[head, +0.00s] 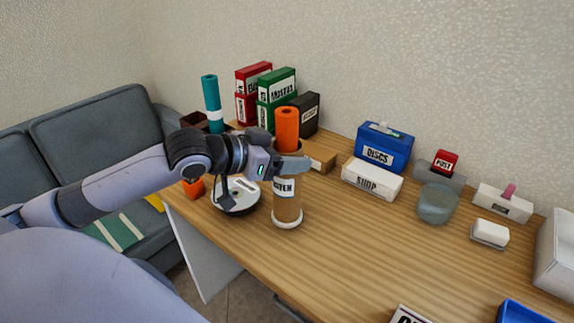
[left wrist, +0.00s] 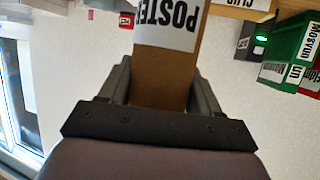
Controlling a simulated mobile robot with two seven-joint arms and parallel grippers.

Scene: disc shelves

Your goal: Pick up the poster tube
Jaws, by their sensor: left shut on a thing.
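The poster tube (head: 287,208) is a brown cardboard cylinder with a white label and a white end cap at its bottom. It is upright at the left part of the desk. My left gripper (head: 292,168) is shut around its upper part. In the left wrist view the tube (left wrist: 163,75) sits between both fingers of my left gripper (left wrist: 162,85), with its label (left wrist: 182,25) in sight. I cannot tell whether its bottom touches the desk. An orange roll (head: 287,127) shows just above the gripper, partly hidden by it. My right gripper is not in view.
A white round object (head: 235,202) is close left of the tube. Behind stand a teal roll (head: 211,100), red boxes (head: 247,80), green boxes (head: 277,88) and a dark box (head: 307,112). A blue disc box (head: 385,148) is farther right.

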